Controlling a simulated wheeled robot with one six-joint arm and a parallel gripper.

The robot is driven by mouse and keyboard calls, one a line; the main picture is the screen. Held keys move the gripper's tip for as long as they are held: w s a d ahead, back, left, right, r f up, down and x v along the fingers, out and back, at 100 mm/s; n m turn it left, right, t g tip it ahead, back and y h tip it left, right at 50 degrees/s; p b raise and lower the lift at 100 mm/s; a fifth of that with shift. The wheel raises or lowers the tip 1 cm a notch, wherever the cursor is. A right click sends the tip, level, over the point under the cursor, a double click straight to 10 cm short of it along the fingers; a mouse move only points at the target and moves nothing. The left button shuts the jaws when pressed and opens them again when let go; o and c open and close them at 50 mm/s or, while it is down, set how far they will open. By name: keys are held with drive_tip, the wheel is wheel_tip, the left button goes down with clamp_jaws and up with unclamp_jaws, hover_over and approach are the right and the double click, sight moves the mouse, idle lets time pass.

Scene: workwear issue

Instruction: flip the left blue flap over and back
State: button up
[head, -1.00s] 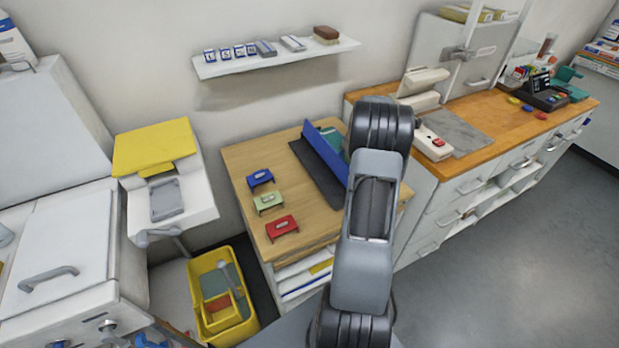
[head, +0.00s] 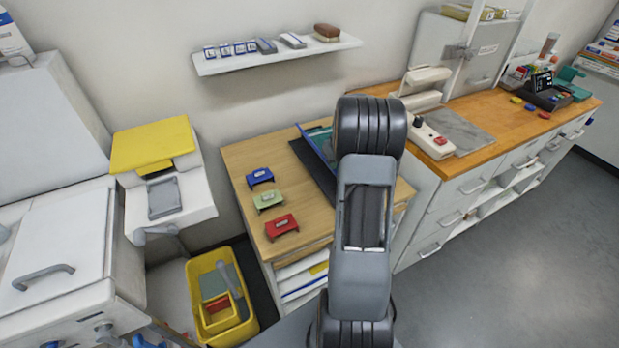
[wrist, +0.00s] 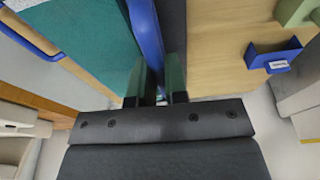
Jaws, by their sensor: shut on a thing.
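The blue flap (head: 316,153) stands on edge, tilted, between a dark panel (head: 312,170) and a teal surface (head: 320,138) on the wooden cabinet top. In the wrist view the blue flap (wrist: 147,35) runs down between the two fingers of my gripper (wrist: 157,86), which is shut on its edge. The teal surface lies left of the flap there, and the dark panel right of it. In the head view my arm hides the gripper and the right part of the flap. I cannot see a second flap.
Blue (head: 260,177), green (head: 268,200) and red (head: 282,226) small holders stand on the cabinet top (head: 238,155), left of the dark panel. A wall shelf (head: 280,58) is above. A wooden counter (head: 490,110) with devices is at right. A yellow bin (head: 247,325) is below left.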

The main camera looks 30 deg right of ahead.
sight(314, 196)
drive_tip(key=shift+w+a+f+b, duration=0.1)
drive_tip(key=shift+a+f+b, duration=0.4)
drive_tip(key=shift+a+f, duration=0.3)
drive_tip(key=shift+w+a+f+b, duration=0.1)
drive_tip(key=shift+a+f+b, duration=0.45)
drive_tip(key=shift+a, duration=0.45)
drive_tip(key=shift+w+a+f+b, duration=0.1)
drive_tip(key=shift+a+f+b, duration=0.6)
drive_tip(key=shift+a+f, duration=0.15)
drive_tip(key=shift+w+a+f+b, duration=0.1)
drive_tip(key=shift+a+f+b, duration=0.2)
drive_tip(key=shift+f+b, duration=0.3)
drive_tip(key=shift+w+a+f+b, duration=0.1)
drive_tip(key=shift+a+f+b, duration=0.25)
drive_tip(key=shift+f, duration=0.3)
drive_tip(key=shift+o, duration=1.4)
drive_tip(key=shift+w+a+f+b, duration=0.1)
drive_tip(key=shift+a+f+b, duration=0.1)
drive_tip(key=shift+f+b, duration=0.3)
drive_tip(key=shift+a+f+b, duration=0.2)
drive_tip(key=shift+f+b, duration=0.2)
drive_tip(key=shift+f, duration=0.2)
drive_tip(key=shift+o, duration=0.5)
drive_tip(key=shift+a+f+b, duration=0.15)
drive_tip(key=shift+f+b, duration=0.75)
drive_tip(key=shift+f, duration=0.35)
drive_tip(key=shift+o, duration=0.2)
drive_tip(key=shift+r, duration=0.2)
